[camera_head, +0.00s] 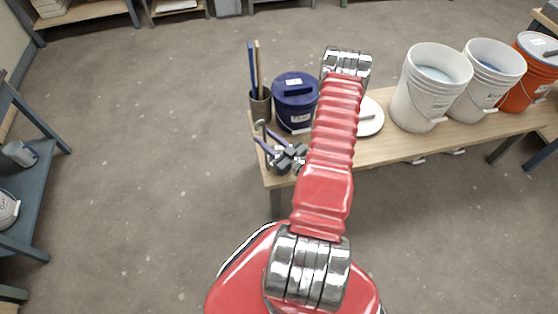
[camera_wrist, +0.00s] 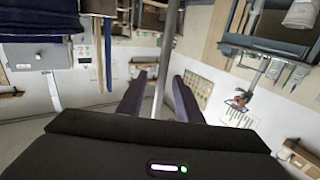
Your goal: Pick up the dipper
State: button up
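The dipper (camera_head: 261,124) shows in the head view as a grey hooked end at the near left corner of the bench. In the wrist view, a thin grey upright rod, which looks like the dipper's handle (camera_wrist: 168,40), runs between the two fingers. My gripper (camera_head: 265,138) is at that corner, its dark purple fingers pointing to the upper left, one on each side of the rod. In the wrist view my gripper (camera_wrist: 161,82) is open, with gaps seen beside the rod. The dipper's lower part is hidden.
A white plate-like thing (camera_head: 370,118), two white buckets (camera_head: 430,90) and an orange bucket (camera_head: 527,72) are along the wooden bench (camera_head: 390,149). Open floor lies left.

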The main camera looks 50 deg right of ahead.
jog(key=w, duration=0.4)
jog(key=shift+w+d, duration=0.1)
jog(key=shift+w, duration=0.25)
grip_shut()
dwell(0.4)
dwell(1.1)
